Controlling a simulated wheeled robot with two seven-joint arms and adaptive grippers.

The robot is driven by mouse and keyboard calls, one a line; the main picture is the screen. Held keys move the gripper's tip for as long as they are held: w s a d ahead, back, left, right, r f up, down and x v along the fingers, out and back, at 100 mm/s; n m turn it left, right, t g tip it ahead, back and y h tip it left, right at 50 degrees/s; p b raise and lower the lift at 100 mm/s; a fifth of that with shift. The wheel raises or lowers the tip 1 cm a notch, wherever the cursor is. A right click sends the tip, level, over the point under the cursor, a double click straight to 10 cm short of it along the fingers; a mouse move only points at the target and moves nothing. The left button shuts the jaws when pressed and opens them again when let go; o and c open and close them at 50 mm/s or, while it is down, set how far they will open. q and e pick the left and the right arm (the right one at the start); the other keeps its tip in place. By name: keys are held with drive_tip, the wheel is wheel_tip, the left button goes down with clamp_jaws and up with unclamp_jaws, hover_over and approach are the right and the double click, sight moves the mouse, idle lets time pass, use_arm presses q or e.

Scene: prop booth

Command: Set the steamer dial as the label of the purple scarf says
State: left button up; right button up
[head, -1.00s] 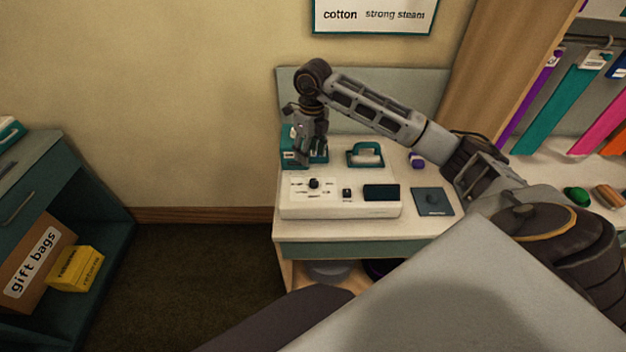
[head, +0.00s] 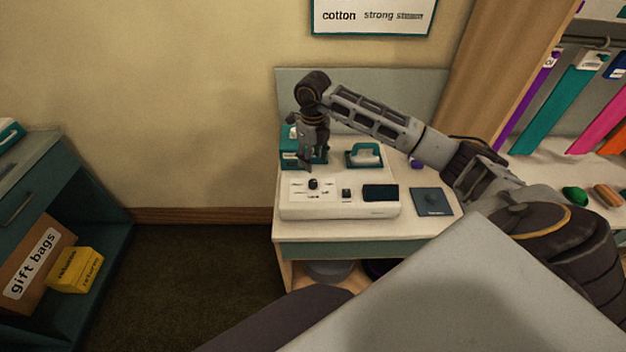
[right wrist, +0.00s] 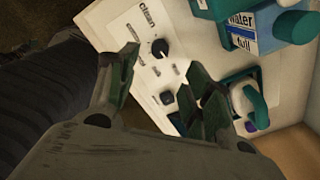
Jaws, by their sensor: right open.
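The steamer dial (head: 313,184) is a small black knob on the white panel of the steamer (head: 340,209), which stands on the table. In the right wrist view the dial (right wrist: 160,48) has a pale pointer mark, with several printed settings around it, too blurred to read surely. My right gripper (head: 308,163) is above and behind the dial, pointing down, open and empty. In the right wrist view its fingers (right wrist: 160,85) spread on either side below the dial, apart from it. A purple scarf (head: 527,104) hangs at the right with a white label (head: 552,58), whose writing is too small to read.
A wall sign (head: 374,16) reads "cotton strong steam". Teal and pink scarves hang beside the purple one.

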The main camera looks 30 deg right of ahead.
sight(313, 182)
wheel_tip(313, 182, down, 11)
drive_tip(key=shift+r+p, duration=0.2)
drive_tip(key=shift+p, duration=0.55)
drive_tip(key=c, duration=1.1)
drive_tip(key=shift+o, duration=0.2)
